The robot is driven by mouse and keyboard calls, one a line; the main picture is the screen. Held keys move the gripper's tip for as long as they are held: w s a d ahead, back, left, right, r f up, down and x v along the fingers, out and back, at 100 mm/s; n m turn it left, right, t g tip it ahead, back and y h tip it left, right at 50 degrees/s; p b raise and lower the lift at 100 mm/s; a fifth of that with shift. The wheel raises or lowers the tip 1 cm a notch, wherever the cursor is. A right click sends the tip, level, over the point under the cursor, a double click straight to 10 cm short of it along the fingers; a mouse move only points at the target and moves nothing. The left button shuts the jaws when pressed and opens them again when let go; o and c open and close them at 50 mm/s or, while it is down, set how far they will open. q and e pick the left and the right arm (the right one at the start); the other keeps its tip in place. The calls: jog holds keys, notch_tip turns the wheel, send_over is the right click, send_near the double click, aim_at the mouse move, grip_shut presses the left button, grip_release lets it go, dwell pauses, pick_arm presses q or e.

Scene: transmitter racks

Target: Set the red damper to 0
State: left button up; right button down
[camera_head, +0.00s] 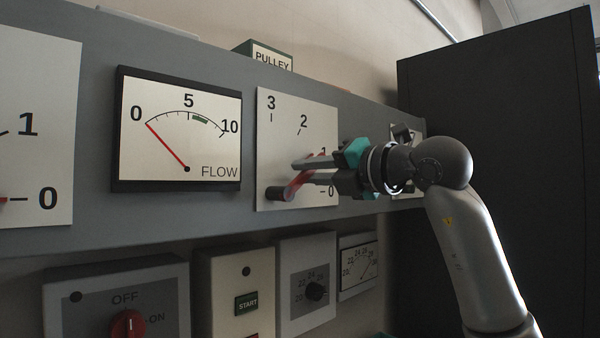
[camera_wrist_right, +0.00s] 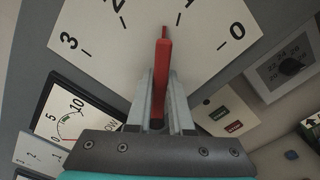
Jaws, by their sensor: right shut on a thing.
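The red damper lever (camera_head: 294,186) sits on a white scale plate (camera_head: 285,105) marked 3, 2, 1 and 0. It slants up and right from its dark pivot, pointing close to the 1 mark in the head view. My right gripper (camera_head: 312,170) has its fingers on either side of the lever. In the right wrist view the red lever (camera_wrist_right: 162,80) stands between the two grey fingers of the gripper (camera_wrist_right: 160,105), its thin tip in front of the scale near 1. The 1 is partly hidden in the head view. My left gripper is out of view.
A FLOW gauge (camera_head: 180,130) left of the plate reads about 0. Another scale plate (camera_head: 40,110) at far left has a red tip at 0. Below are boxes with a red knob (camera_head: 127,325) and START button (camera_head: 246,303). A dark cabinet (camera_head: 500,120) stands right.

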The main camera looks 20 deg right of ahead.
jog(key=f+m+b, duration=0.1)
jog(key=m, duration=0.2)
jog(key=d+f+m, duration=0.1)
jog(key=f+m, duration=0.1)
jog(key=shift+w+m+b, duration=0.2)
jog(key=shift+m+b, duration=0.2)
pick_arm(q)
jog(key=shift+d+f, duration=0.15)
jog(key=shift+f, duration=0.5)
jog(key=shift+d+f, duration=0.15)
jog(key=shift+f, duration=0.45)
pick_arm(e)
jog(key=shift+d+f+m, duration=0.1)
jog(key=shift+f+m, duration=0.2)
jog(key=shift+m, duration=0.5)
jog(key=c, duration=0.8)
grip_release()
pick_arm(q)
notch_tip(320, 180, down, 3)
jog(key=b, duration=0.3)
jog(key=shift+b, duration=0.3)
pick_arm(e)
jog(key=v, duration=1.5)
jog(key=shift+s, duration=0.15)
